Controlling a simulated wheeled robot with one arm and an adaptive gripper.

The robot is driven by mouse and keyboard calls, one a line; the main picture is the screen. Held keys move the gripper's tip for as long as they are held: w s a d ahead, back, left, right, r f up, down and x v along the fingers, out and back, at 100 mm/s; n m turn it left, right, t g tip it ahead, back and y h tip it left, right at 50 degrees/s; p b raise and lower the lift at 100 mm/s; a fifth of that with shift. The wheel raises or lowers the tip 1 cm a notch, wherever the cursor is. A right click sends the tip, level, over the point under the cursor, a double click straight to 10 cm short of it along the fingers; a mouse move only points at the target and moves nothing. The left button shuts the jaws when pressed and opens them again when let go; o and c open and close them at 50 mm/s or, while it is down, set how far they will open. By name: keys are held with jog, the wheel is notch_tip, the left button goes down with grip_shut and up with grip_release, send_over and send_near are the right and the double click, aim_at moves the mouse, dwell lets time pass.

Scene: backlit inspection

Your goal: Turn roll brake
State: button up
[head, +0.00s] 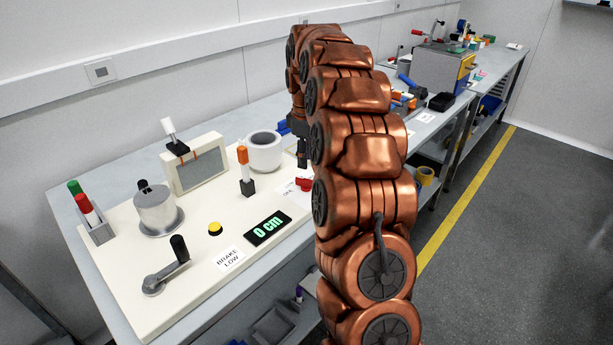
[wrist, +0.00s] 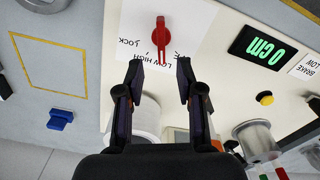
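The roll brake is a red lever (wrist: 161,38) on a white card printed LOCK, LOW and HIGH. In the wrist view it lies just beyond my fingertips, its narrow end pointing towards the gap between them. In the head view the red lever (head: 304,184) shows beside my arm, which hides part of its card. My gripper (wrist: 160,70) is open and empty, its two dark fingers apart and not visibly touching the lever. In the head view my gripper (head: 302,152) is partly hidden by my arm. A sign reading BRAKE LOW (head: 230,258) lies on the panel.
The cream panel (head: 200,290) also carries a 0 cm display (head: 267,229), a yellow button (head: 215,228), a crank (head: 166,268), a metal drum (head: 158,212), a white roll (head: 265,153) and an orange-topped post (head: 244,170). In the wrist view a blue block (wrist: 60,119) lies off the panel.

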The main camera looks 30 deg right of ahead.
aim_at(306, 179)
jog(key=shift+f+p, duration=0.7)
jog(key=shift+f, duration=2.75)
grip_shut()
